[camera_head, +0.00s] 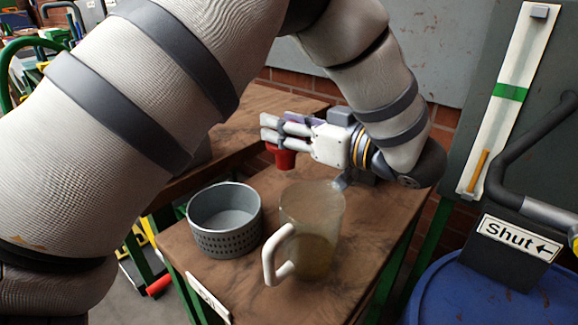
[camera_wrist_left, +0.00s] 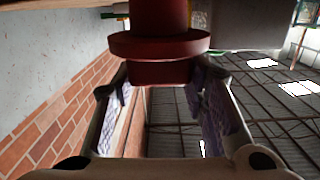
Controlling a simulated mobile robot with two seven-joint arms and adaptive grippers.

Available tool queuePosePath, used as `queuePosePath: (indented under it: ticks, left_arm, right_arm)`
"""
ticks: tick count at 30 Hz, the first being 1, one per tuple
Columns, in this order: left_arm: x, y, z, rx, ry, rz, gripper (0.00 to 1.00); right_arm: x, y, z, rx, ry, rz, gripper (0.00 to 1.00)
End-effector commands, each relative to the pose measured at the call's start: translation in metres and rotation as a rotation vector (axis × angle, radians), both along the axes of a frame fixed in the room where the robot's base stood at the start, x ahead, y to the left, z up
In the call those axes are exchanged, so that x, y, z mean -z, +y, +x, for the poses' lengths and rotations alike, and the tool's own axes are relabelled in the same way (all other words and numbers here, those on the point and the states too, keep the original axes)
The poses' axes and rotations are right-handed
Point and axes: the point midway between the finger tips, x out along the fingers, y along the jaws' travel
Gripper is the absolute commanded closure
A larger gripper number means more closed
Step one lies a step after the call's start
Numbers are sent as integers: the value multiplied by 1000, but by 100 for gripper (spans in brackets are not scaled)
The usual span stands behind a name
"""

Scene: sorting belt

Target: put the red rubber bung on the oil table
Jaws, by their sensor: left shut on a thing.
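My left gripper (camera_head: 284,131) is shut on the red rubber bung (camera_head: 283,157), which hangs below its fingers in the head view. In the left wrist view the bung (camera_wrist_left: 158,45) shows as a dark red body with a wide flange between the fingertips. The gripper is level and sits above the far part of a brown wooden table (camera_head: 362,233). This table carries a jug with oil-coloured liquid and has a white label at its front edge, too slanted to read. The bung appears above the tabletop; the exact gap is unclear. My right gripper is not in view.
A grey perforated pot (camera_head: 226,240) and a clear jug (camera_head: 312,215) with a white handle stand on the near table. Another wooden surface (camera_head: 262,105) lies behind. A blue drum (camera_head: 455,290) and a "Shut" sign (camera_head: 518,238) are at the right. A brick wall is behind.

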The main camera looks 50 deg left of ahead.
Motion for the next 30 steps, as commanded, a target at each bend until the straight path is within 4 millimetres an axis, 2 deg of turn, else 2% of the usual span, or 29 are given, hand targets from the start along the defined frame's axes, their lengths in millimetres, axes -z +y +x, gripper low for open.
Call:
queuePosePath:
  ticks: [1,5,9,19,20,22,30]
  left_arm:
    - [10,0,0,0,3,1,100]
    - [25,0,0,0,1,0,100]
    - [51,0,0,0,2,0,100]
    - [55,0,0,0,-2,0,100]
    - [55,0,0,0,-3,-1,56]
    - [55,0,0,0,-3,-1,40]
    - [54,0,0,0,-3,-1,40]
  right_arm:
    - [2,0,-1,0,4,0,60]
    - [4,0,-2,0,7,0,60]
    - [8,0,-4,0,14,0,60]
    - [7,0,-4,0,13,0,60]
    - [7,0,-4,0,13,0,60]
    - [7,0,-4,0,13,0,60]
    - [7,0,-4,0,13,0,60]
